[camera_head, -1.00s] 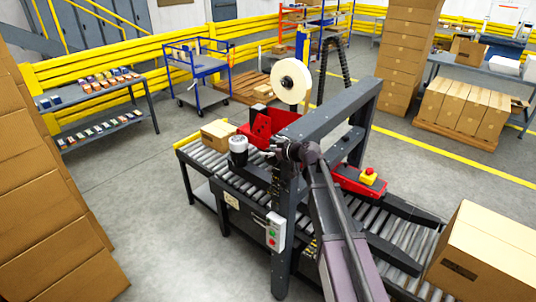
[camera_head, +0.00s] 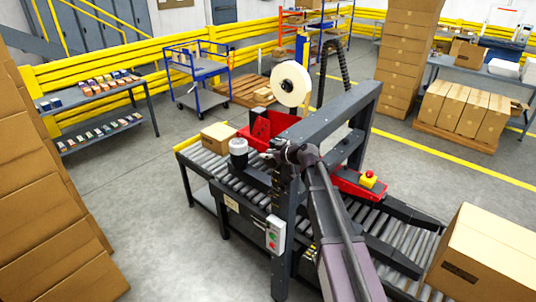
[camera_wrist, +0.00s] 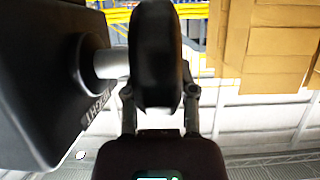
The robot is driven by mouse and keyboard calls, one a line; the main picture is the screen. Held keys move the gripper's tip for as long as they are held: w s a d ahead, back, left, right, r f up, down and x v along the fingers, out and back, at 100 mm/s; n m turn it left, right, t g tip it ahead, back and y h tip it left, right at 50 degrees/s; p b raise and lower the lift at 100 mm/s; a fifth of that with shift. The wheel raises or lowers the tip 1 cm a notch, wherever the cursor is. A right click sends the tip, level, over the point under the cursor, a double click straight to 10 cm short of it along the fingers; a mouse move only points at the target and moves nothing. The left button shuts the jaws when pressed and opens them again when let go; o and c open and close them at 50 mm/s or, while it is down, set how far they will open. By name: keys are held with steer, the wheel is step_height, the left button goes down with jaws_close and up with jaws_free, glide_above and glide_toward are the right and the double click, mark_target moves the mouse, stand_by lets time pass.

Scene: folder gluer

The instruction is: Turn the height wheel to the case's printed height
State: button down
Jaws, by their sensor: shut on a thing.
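The height wheel (camera_wrist: 156,55) is a dark, thick disc on a pale shaft (camera_wrist: 110,64). The shaft comes out of a black housing (camera_wrist: 40,90) at the left of the wrist view, with partly legible lettering like "HEIGHT". My gripper (camera_wrist: 160,88) is shut on the wheel, one finger on each side. In the head view my gripper (camera_head: 290,154) is at the near upright of the dark machine frame (camera_head: 330,112), and my arm hides the wheel there. A large cardboard case (camera_head: 490,255) lies on the rollers at right. It has a small dark print, too small to read.
A roller conveyor (camera_head: 205,160) runs under the frame, with a small carton (camera_head: 218,137) at its far left end. A tape roll (camera_head: 290,83) sits above the frame. A start/stop box (camera_head: 274,235) and a yellow-red stop button (camera_head: 368,180) are close to my arm.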

mark_target(267, 162)
steer(key=shift+w+a+r+h+p, duration=0.1)
steer(key=shift+h+p, duration=0.2)
steer(key=shift+p, duration=0.3)
steer(key=shift+g+h+p, duration=0.4)
steer(key=shift+g+p, duration=0.1)
steer(key=shift+p, duration=0.15)
steer(key=shift+w+a+g+h+p, duration=0.2)
steer(key=shift+g+h+p, duration=0.5)
steer(key=shift+p, duration=0.5)
steer(key=shift+a+f+g+h+p, duration=0.1)
steer(key=shift+f+g+h+p, duration=0.5)
steer(key=shift+h+p, duration=0.45)
steer(key=shift+w+a+f+g+h+p, duration=0.15)
steer(key=shift+g+h+p, duration=0.15)
steer(key=shift+g+h, duration=0.25)
steer(key=shift+d+f+g+h+p, duration=0.15)
steer(key=shift+g+h+p, duration=0.2)
steer(key=shift+h, duration=0.25)
steer(key=shift+f+g+h, duration=0.45)
steer(key=shift+g+h, duration=0.45)
steer(key=shift+h, duration=0.2)
steer(key=shift+f+g+h+b, duration=0.3)
steer(key=shift+f+g+h, duration=0.1)
steer(key=shift+g+h, duration=0.5)
steer(key=shift+s+f+g+h+b, duration=0.25)
steer(key=shift+g+h+b, duration=0.35)
steer(key=shift+h, duration=0.4)
steer(key=shift+s+d+g+h+b, duration=0.1)
steer(key=shift+d+g+h+b, duration=0.15)
steer(key=shift+g+h+b, duration=0.35)
